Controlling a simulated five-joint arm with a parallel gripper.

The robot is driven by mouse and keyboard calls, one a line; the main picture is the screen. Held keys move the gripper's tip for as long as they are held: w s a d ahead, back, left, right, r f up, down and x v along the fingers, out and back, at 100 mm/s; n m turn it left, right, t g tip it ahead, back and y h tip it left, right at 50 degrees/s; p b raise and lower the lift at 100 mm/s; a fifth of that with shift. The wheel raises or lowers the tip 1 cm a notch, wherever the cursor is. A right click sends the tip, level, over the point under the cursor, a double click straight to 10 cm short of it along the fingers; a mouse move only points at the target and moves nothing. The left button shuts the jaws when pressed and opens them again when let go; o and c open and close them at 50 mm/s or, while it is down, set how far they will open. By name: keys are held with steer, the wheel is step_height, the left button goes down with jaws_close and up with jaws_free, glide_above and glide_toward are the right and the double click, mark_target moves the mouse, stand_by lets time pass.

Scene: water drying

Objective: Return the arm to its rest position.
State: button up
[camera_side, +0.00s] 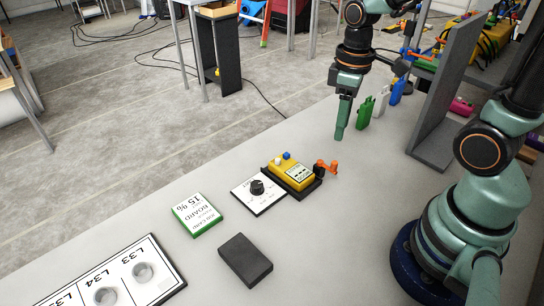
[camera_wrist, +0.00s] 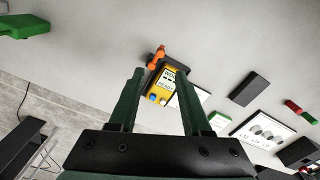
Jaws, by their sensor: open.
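My gripper (camera_side: 341,134) hangs down over the far part of the grey table in the side view, empty, left of the green, white and blue upright pieces. In the wrist view my gripper (camera_wrist: 159,74) shows two green fingers spread apart with nothing held. The yellow meter (camera_side: 292,173) with an orange lever lies in the background between the fingers; it also shows in the wrist view (camera_wrist: 165,84). My gripper is apart from it. Whether the fingertips touch the table cannot be told.
A white card with a black knob (camera_side: 257,188), a green board (camera_side: 196,214), a dark block (camera_side: 245,260) and a white panel with round wells (camera_side: 123,281) lie on the table. A green piece (camera_side: 365,112) stands near my gripper. A grey upright stand (camera_side: 447,90) is to its right.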

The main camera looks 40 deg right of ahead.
steer(key=shift+r, duration=0.9)
step_height(320, 180, up, 7)
steer(key=a+m+t, duration=0.2)
steer(key=m+t, duration=0.2)
steer(key=t, duration=0.1)
steer(key=shift+a+r+m+t, duration=0.15)
steer(key=shift+a+m+t, duration=0.15)
steer(key=shift+a, duration=0.05)
